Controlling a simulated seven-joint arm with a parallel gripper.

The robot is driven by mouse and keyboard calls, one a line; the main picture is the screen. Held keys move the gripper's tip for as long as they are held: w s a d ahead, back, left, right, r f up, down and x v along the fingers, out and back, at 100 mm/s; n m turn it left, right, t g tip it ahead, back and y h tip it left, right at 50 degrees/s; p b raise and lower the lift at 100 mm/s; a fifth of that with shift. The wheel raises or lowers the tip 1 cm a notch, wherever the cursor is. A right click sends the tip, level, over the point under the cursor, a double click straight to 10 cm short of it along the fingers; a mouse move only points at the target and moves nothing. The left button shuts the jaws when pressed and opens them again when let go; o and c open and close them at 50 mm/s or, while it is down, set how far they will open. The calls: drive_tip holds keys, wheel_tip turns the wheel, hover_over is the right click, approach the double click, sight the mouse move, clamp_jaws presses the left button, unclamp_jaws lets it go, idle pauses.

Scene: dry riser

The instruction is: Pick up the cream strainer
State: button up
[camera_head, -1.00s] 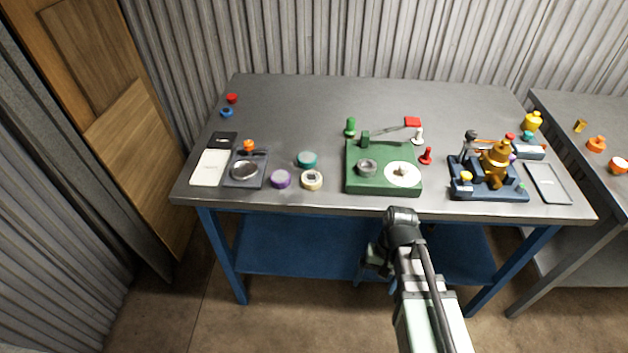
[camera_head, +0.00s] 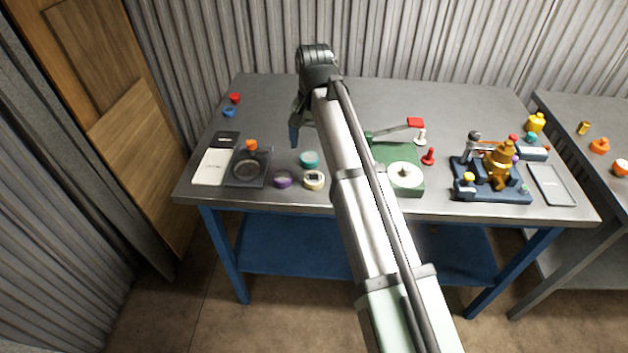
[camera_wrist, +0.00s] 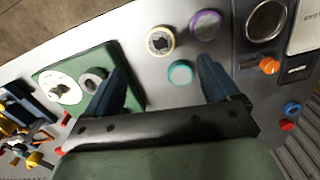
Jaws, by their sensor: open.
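The cream strainer (camera_head: 314,180) is a short round piece with a cream rim and a dark, patterned centre, lying on the grey table (camera_head: 285,110) near its front edge. In the wrist view the cream strainer (camera_wrist: 160,41) shows whole, beyond and between the fingertips. My gripper (camera_head: 296,132) is above the table, behind the strainer in the head view. Its two dark blue fingers are spread and empty in the wrist view (camera_wrist: 163,68).
A teal round piece (camera_head: 309,159) and a purple ring (camera_head: 283,179) lie close beside the strainer. A dark tray (camera_head: 240,181) is left; a green base (camera_head: 411,191), partly hidden by my arm, is right. The table's back middle is clear.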

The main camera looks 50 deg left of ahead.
drive_tip(key=a+r, duration=0.1)
hover_over(314, 177)
drive_tip(key=f, duration=0.8)
drive_tip(key=shift+s+a+f, duration=0.1)
drive_tip(key=shift+s+a, duration=0.05)
drive_tip(key=shift+a, duration=0.05)
drive_tip(key=shift+d+f, duration=0.15)
drive_tip(key=shift+f, duration=1.15)
drive_tip(key=shift+d+f, duration=0.1)
drive_tip(key=shift+f, duration=1.2)
drive_tip(key=c, duration=1.2)
drive_tip(key=shift+r, duration=0.15)
